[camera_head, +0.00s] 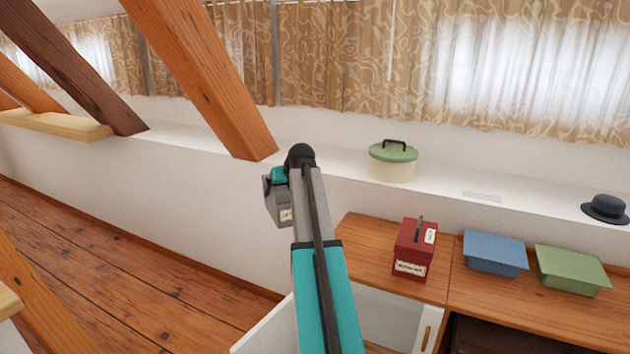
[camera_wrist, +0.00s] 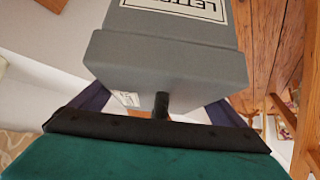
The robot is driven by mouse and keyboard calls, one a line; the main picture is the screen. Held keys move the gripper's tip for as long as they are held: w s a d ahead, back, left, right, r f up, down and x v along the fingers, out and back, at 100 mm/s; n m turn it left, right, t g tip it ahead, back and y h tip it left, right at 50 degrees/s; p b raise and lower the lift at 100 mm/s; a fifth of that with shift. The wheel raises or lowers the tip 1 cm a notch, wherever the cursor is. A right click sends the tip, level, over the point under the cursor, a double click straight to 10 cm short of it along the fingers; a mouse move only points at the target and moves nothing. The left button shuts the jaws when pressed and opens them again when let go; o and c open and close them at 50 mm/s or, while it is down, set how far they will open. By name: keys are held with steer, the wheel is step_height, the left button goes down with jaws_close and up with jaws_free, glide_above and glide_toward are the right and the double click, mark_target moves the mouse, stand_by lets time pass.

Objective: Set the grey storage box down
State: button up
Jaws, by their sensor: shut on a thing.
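The grey storage box (camera_wrist: 165,62) fills the upper middle of the wrist view, with a white label whose visible letters read "LETT". My gripper (camera_wrist: 160,106) is shut on the box at its dark handle, with a dark blue finger on each side. In the head view the grey box (camera_head: 274,208) hangs below my gripper (camera_head: 279,178), mostly hidden behind my arm. It appears in front of the white wall, left of the wooden cabinet top. Its exact height and distance from the ledge cannot be told.
A red labelled box (camera_head: 414,250), a blue bin (camera_head: 495,253) and a green bin (camera_head: 572,270) stand on the wooden cabinet (camera_head: 361,236). A cream pot with green lid (camera_head: 393,162) and a dark hat (camera_head: 605,208) sit on the white ledge (camera_head: 340,165).

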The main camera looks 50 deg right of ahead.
steer(key=a+r+n+y+p, duration=0.1)
steer(key=a+r+p, duration=0.2)
steer(key=a, duration=1.4)
steer(key=a+r+n+y+p, duration=0.1)
steer(key=a+p, duration=0.6)
steer(key=a, duration=1.1)
steer(key=a+r+n+t+y+p, duration=0.1)
steer(key=a+r+p, duration=0.4)
steer(key=a, duration=1.3)
steer(key=shift+w+n+y, duration=0.3)
steer(key=shift+w+n, duration=0.1)
steer(key=shift+n, duration=0.5)
steer(key=shift+s, duration=0.15)
